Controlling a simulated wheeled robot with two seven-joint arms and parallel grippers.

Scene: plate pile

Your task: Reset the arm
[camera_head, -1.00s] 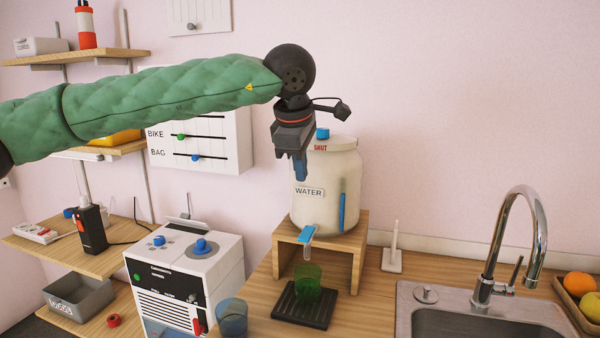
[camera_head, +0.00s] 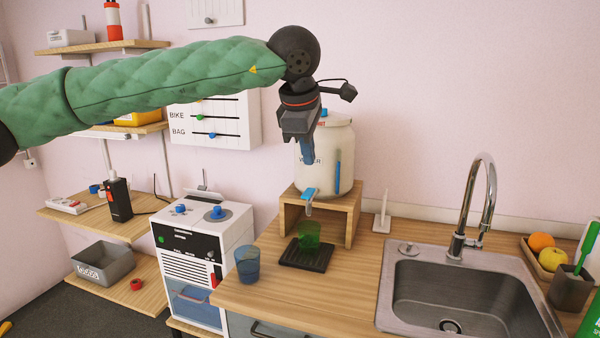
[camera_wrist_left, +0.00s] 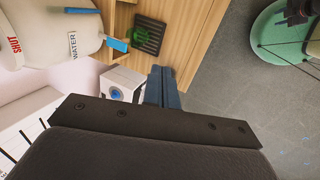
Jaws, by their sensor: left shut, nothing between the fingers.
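My left arm, in a green quilted sleeve, reaches in from the left in the head view. My left gripper (camera_head: 307,156) points down in front of the white water jar (camera_head: 342,170), with its blue fingers together and empty. The fingers also show shut in the left wrist view (camera_wrist_left: 162,85). They cover part of the jar's label in the head view. I cannot tell whether they touch the jar. My right gripper is in neither view.
The jar stands on a wooden stand (camera_head: 351,215) with a blue tap lever (camera_head: 309,192). A green cup (camera_head: 309,234) sits on a black drip tray (camera_head: 293,258). A blue cup (camera_head: 247,265) stands near the counter edge. A sink (camera_head: 462,290) is at right.

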